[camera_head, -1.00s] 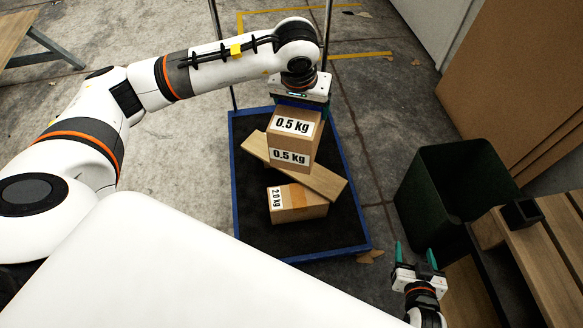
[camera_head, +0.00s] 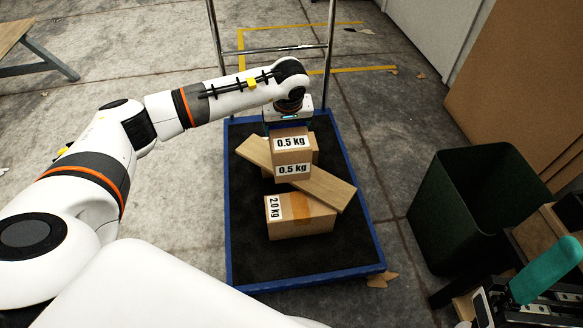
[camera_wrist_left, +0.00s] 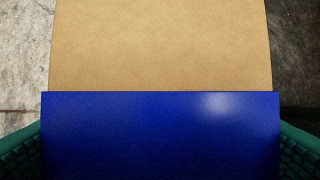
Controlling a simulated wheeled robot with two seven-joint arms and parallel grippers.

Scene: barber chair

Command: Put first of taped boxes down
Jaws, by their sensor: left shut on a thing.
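My left gripper (camera_head: 289,122) is shut at the far end of a cardboard box (camera_head: 291,157) marked 0.5 kg in two places. In the left wrist view a smooth blue face (camera_wrist_left: 160,135) lies between the green finger pads, with plain cardboard (camera_wrist_left: 160,45) beyond it. The 0.5 kg box appears over a wooden plank (camera_head: 330,189); I cannot tell whether they touch. A taped box (camera_head: 315,219) marked 2.0 kg sits in front of the plank on the blue-edged platform (camera_head: 236,245). My right gripper (camera_head: 540,272) is cut off at the lower right; its opening is unclear.
Another cardboard piece (camera_head: 315,150) shows partly behind the 0.5 kg box. The platform has a metal handle frame (camera_head: 275,51) at its back and bare dark surface at its front. A dark green bin (camera_head: 450,205) stands to the right, near wooden furniture.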

